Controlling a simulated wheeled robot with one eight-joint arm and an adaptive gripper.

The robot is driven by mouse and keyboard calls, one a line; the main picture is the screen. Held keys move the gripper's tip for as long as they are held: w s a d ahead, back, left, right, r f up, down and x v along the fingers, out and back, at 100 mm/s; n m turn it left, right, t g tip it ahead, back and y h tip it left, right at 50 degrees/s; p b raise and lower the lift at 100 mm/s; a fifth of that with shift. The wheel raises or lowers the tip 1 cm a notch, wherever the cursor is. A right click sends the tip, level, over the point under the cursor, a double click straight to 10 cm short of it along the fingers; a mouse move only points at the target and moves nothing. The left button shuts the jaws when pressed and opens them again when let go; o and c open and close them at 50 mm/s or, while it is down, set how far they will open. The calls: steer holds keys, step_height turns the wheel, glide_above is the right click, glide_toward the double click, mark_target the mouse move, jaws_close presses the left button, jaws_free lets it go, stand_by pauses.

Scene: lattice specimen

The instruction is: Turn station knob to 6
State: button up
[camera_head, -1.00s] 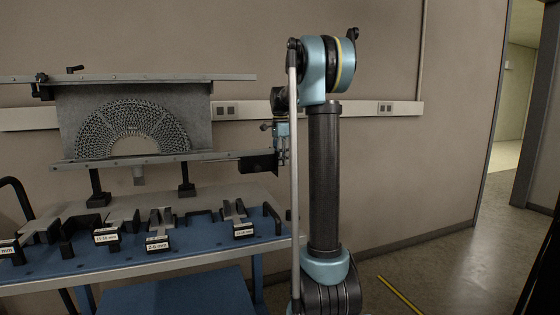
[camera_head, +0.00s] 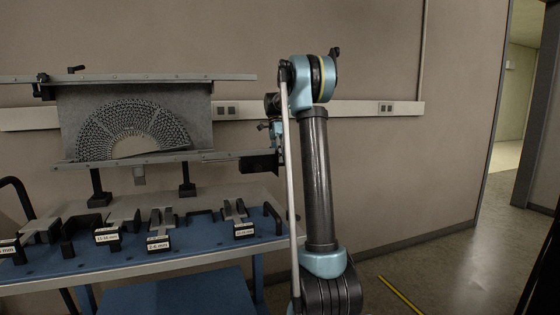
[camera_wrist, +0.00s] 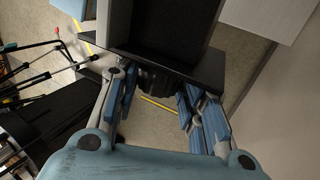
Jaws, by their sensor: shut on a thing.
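The station (camera_head: 134,120) is a grey plate between two horizontal rails with an arched lattice specimen (camera_head: 130,117) on it. A black box (camera_head: 259,164) sits at the right end of its lower rail. My gripper (camera_head: 276,133) is beside this box, partly hidden by my arm. In the wrist view, my gripper (camera_wrist: 158,88) has its blue-padded fingers on either side of a dark ribbed knob (camera_wrist: 156,76) under a black plate, and is shut on it. The knob's markings cannot be read.
A blue-topped bench (camera_head: 170,259) below the station holds several labelled grey-and-black clamp blocks (camera_head: 158,244). A wall trunking with sockets (camera_head: 385,108) runs behind. Open floor (camera_head: 440,270) and a doorway lie to the right.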

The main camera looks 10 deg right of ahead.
steer(key=o, duration=1.1)
steer(key=shift+w, duration=0.2)
steer(key=shift+s, duration=0.1)
steer(key=v, duration=1.2)
steer(key=shift+f, duration=0.1)
